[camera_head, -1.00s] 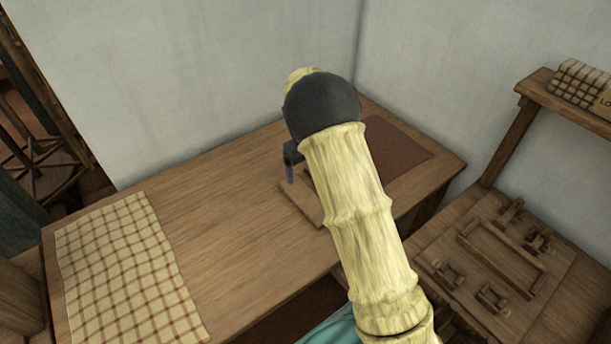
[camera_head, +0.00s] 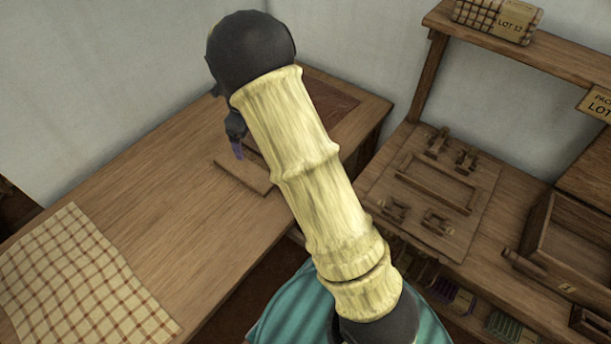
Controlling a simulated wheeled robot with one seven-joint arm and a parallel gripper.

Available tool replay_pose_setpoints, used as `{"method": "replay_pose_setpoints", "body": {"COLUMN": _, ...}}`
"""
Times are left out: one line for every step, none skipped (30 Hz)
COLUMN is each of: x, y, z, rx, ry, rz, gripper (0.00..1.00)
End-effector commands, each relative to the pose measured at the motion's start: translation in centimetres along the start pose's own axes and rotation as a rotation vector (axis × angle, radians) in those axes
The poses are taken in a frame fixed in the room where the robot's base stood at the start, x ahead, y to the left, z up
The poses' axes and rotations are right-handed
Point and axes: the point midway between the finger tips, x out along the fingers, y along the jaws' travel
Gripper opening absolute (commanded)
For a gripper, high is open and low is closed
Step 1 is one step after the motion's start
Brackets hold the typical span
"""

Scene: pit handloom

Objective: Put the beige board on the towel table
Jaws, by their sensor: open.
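A flat beige-brown board (camera_head: 243,174) lies on the wooden table (camera_head: 150,215), near its front edge and right of the checked towel (camera_head: 75,275). My arm hides its right part. My gripper (camera_head: 238,150) points down at the board's back left part. The gripper is open. I cannot tell whether the fingertip touches the board or hovers just over it.
A dark red mat (camera_head: 330,103) lies at the table's far right end. A lower bench (camera_head: 385,180) with wooden fittings stands to the right, under a shelf (camera_head: 540,48) bearing a wrapped bundle (camera_head: 497,20). The table between towel and board is clear.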

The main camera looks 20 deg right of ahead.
Motion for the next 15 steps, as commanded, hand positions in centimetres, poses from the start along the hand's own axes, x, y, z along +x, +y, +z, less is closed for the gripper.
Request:
{"method": "replay_pose_setpoints", "body": {"x": -0.8, "y": 0.2, "z": -1.3, "rx": -0.087, "ry": -0.009, "rz": -0.004, "gripper": 0.89}}
{"method": "replay_pose_setpoints", "body": {"x": -1.1, "y": 0.3, "z": -2.0, "rx": -0.146, "ry": -0.013, "rz": -0.007, "gripper": 0.89}}
{"method": "replay_pose_setpoints", "body": {"x": -1.5, "y": 0.6, "z": -2.8, "rx": -0.226, "ry": -0.018, "rz": -0.011, "gripper": 0.89}}
{"method": "replay_pose_setpoints", "body": {"x": -1.9, "y": 0.8, "z": -3.5, "rx": -0.286, "ry": -0.022, "rz": -0.016, "gripper": 0.89}}
{"method": "replay_pose_setpoints", "body": {"x": -2.1, "y": 1.0, "z": -4.2, "rx": -0.346, "ry": -0.024, "rz": -0.02, "gripper": 0.89}}
{"method": "replay_pose_setpoints", "body": {"x": -2.5, "y": 1.3, "z": -5.0, "rx": -0.429, "ry": -0.028, "rz": -0.027, "gripper": 0.89}}
{"method": "replay_pose_setpoints", "body": {"x": -2.8, "y": 1.6, "z": -5.7, "rx": -0.489, "ry": -0.031, "rz": -0.032, "gripper": 0.89}}
{"method": "replay_pose_setpoints", "body": {"x": -3.1, "y": 1.8, "z": -6.4, "rx": -0.551, "ry": -0.032, "rz": -0.037, "gripper": 0.89}}
{"method": "replay_pose_setpoints", "body": {"x": -3.5, "y": 2.2, "z": -7.2, "rx": -0.635, "ry": -0.034, "rz": -0.046, "gripper": 0.89}}
{"method": "replay_pose_setpoints", "body": {"x": -3.7, "y": 2.5, "z": -7.8, "rx": -0.696, "ry": -0.035, "rz": -0.051, "gripper": 0.89}}
{"method": "replay_pose_setpoints", "body": {"x": -4.0, "y": 2.8, "z": -8.5, "rx": -0.759, "ry": -0.036, "rz": -0.06, "gripper": 0.89}}
{"method": "replay_pose_setpoints", "body": {"x": -4.3, "y": 3.3, "z": -9.3, "rx": -0.842, "ry": -0.035, "rz": -0.068, "gripper": 0.89}}
{"method": "replay_pose_setpoints", "body": {"x": -4.5, "y": 3.6, "z": -10.0, "rx": -0.906, "ry": -0.034, "rz": -0.076, "gripper": 0.89}}
{"method": "replay_pose_setpoints", "body": {"x": -4.7, "y": 4.0, "z": -10.6, "rx": -0.969, "ry": -0.033, "rz": -0.083, "gripper": 0.89}}
{"method": "replay_pose_setpoints", "body": {"x": -5.0, "y": 4.5, "z": -11.4, "rx": -1.054, "ry": -0.031, "rz": -0.095, "gripper": 0.89}}
